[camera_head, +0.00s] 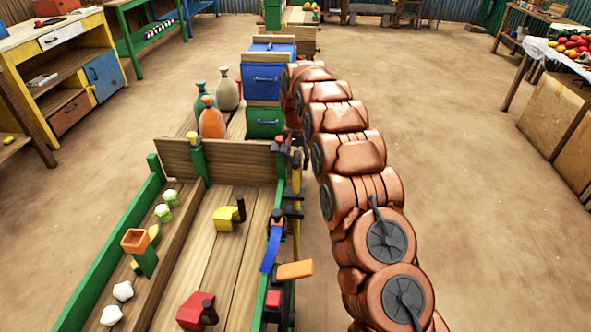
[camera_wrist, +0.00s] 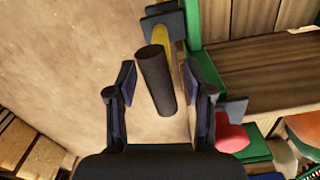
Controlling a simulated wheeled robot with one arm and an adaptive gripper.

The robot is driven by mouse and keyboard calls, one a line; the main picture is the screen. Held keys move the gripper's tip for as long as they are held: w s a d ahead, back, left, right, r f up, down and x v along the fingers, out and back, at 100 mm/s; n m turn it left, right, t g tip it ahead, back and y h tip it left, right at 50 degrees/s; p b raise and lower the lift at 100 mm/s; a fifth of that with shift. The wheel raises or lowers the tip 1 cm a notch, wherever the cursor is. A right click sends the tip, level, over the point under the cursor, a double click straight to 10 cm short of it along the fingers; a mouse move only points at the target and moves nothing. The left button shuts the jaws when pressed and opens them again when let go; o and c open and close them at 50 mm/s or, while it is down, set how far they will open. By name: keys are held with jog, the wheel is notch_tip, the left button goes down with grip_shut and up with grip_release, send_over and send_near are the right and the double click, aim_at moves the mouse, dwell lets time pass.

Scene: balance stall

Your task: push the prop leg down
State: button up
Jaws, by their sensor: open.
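A yellow upright bar with dark brackets (camera_head: 296,222), which looks like the prop leg, stands at the right side of the wooden stall bench (camera_head: 229,240). In the wrist view a yellow bar (camera_wrist: 162,36) shows beyond a dark brown cylinder (camera_wrist: 155,80). I cannot tell whether the cylinder belongs to the prop leg. My gripper (camera_wrist: 157,88) is open, with one finger on each side of the cylinder in the picture. Contact cannot be told. The head view shows my copper arm, but the gripper is hidden there.
A blue box (camera_head: 264,80) and a green box (camera_head: 264,122) stand behind the bench, close to my arm. Several sacks (camera_head: 211,120) stand beside them. An orange block (camera_head: 295,270) sticks out at the bench's right edge.

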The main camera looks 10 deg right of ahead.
notch_tip(320, 180, down, 4)
jog(key=shift+r, duration=0.2)
jog(key=shift+c, duration=0.3)
grip_shut()
dwell(0.3)
